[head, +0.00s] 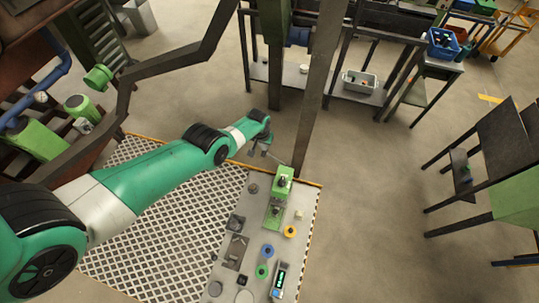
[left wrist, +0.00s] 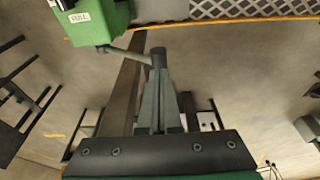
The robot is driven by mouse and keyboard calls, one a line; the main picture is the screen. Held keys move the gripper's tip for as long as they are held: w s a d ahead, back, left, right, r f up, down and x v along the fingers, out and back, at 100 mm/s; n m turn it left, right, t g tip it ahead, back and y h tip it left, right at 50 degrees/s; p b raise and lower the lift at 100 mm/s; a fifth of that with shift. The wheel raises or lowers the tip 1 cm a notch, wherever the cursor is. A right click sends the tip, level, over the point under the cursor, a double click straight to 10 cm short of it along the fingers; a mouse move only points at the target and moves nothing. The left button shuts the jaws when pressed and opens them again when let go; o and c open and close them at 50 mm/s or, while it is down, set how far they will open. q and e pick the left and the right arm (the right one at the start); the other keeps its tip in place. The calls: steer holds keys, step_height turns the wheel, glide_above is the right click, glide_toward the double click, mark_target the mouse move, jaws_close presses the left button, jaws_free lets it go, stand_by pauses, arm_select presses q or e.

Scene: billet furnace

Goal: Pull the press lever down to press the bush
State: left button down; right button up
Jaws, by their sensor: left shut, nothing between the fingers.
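The green press (head: 282,182) stands on the grey bench (head: 258,188). In the left wrist view its green head (left wrist: 98,22) with a white label is at the upper left. The grey lever (left wrist: 130,55) sticks out from the head to the right. My left gripper (head: 262,148) is just beyond the press in the head view. In the left wrist view its fingers (left wrist: 160,78) are shut with nothing between them, and their tips overlap the lever's outer end. I cannot tell whether they touch it. The bush cannot be made out. My right gripper is not in view.
Yellow (head: 290,231) and green (head: 262,271) rings, a handheld device (head: 279,281) and several dark parts lie on the bench. A dark upright post (head: 318,90) rises close behind the press. Racks stand at the back, and open floor lies to the right.

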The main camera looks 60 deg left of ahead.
arm_select(q)
steer(key=shift+f+b, duration=0.35)
steer(key=shift+f, duration=0.35)
steer(key=shift+b, duration=0.3)
steer(key=shift+s+a+f, duration=0.15)
steer(key=shift+f, duration=0.3)
steer(key=shift+s+a+f+b, duration=0.15)
steer(key=shift+f+b, duration=0.1)
steer(key=shift+b, duration=0.2)
stand_by(0.4)
